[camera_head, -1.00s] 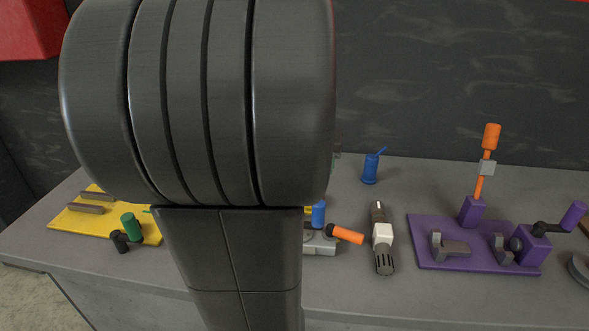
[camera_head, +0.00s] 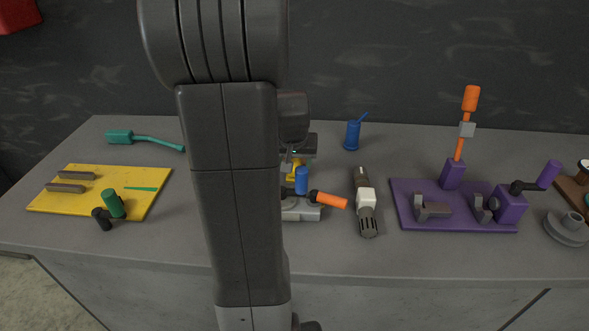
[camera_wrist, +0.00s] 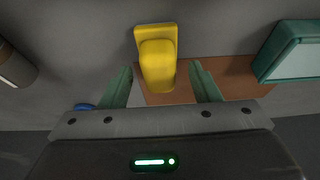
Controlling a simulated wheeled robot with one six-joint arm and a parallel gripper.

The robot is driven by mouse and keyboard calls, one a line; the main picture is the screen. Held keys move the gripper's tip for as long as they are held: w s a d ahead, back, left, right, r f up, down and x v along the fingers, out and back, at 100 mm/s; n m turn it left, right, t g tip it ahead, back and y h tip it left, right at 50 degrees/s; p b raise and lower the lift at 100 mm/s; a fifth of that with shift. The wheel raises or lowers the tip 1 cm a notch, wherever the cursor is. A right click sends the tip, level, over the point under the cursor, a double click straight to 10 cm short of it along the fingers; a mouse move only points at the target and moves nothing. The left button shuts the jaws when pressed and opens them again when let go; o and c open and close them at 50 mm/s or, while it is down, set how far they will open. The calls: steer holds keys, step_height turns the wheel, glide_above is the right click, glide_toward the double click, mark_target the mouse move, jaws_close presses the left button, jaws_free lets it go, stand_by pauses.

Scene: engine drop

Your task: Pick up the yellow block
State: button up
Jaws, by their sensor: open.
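The yellow block (camera_wrist: 157,62) stands in the upper middle of the wrist view, with a wider yellow part behind its rounded front. My gripper (camera_wrist: 160,67) is open, with one green finger on each side of the block. Gaps show between the fingers and the block, and nothing is gripped. In the head view my arm hides most of this area. A small yellow piece (camera_head: 294,171) shows beside my arm, behind a blue cylinder (camera_head: 302,181); I cannot tell whether it is the same block.
A brown surface (camera_wrist: 222,76) lies under the block, with a teal-framed object (camera_wrist: 291,50) at right and a dark cylinder (camera_wrist: 14,65) at left. On the bench are a yellow board (camera_head: 140,180), an orange-handled part (camera_head: 328,200), a white-and-black tool (camera_head: 365,200) and a purple fixture (camera_head: 405,205).

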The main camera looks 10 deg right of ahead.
steer(key=shift+w+d+f, duration=0.1)
steer(key=shift+f, duration=0.25)
